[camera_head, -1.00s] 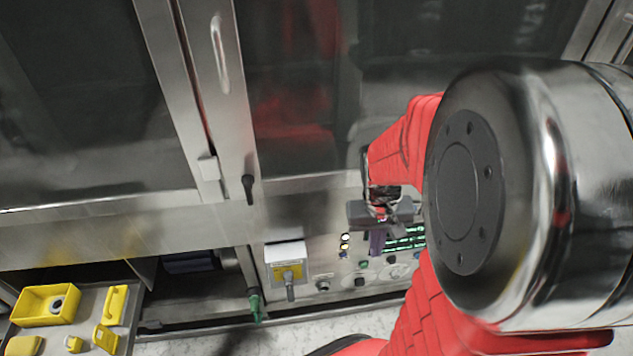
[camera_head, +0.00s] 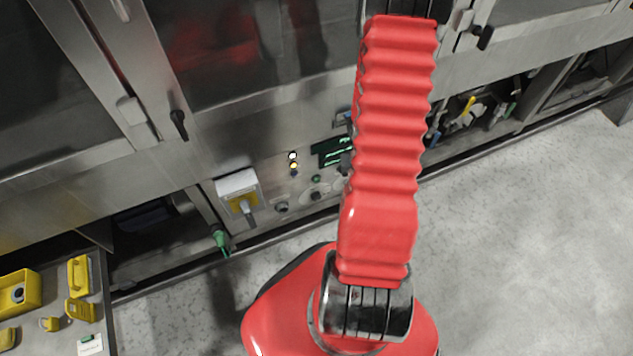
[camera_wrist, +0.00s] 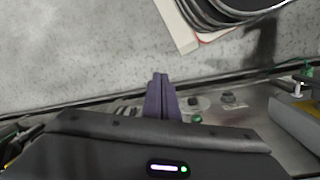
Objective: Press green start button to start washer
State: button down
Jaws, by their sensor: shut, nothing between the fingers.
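The washer's control panel (camera_head: 270,184) is in the head view, left of my red arm. A small green button (camera_head: 316,179) sits on it below the lit display (camera_head: 330,155). In the wrist view the green button (camera_wrist: 197,119) shows just right of my gripper (camera_wrist: 160,76). The gripper's purple fingers are shut together with nothing between them. They point across the panel's lower edge in that view; I cannot tell whether they touch it. In the head view my arm hides the fingers.
A grey box with a yellow-plated switch (camera_head: 241,203) sticks out left of the buttons. A dark knob (camera_wrist: 228,97) is right of the green button in the wrist view. A green-handled valve (camera_head: 220,240) hangs lower left. A tray with yellow items (camera_head: 80,276) stands far left. Floor at right is clear.

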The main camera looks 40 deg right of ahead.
aim_at(317, 180)
notch_tip(317, 180, down, 22)
jog(key=s+a+m+t+y, duration=0.1)
jog(key=s+a+m+t, duration=0.1)
jog(key=s+m+t, duration=0.15)
jog(key=w+a+r+m+t, duration=0.1)
jog(key=w+m+t, duration=0.2)
jog(key=w+t, duration=0.5)
jog(key=w, duration=0.3)
jog(key=shift+w+a+r, duration=0.2)
jog(key=shift+w+a, duration=0.1)
jog(key=shift+w, duration=0.05)
jog(key=shift+w+y, duration=0.1)
jog(key=shift+y, duration=0.2)
jog(key=w+d, duration=0.2)
jog(key=w, duration=0.6)
jog(key=shift+w+d, duration=0.15)
jog(key=shift+d, duration=0.1)
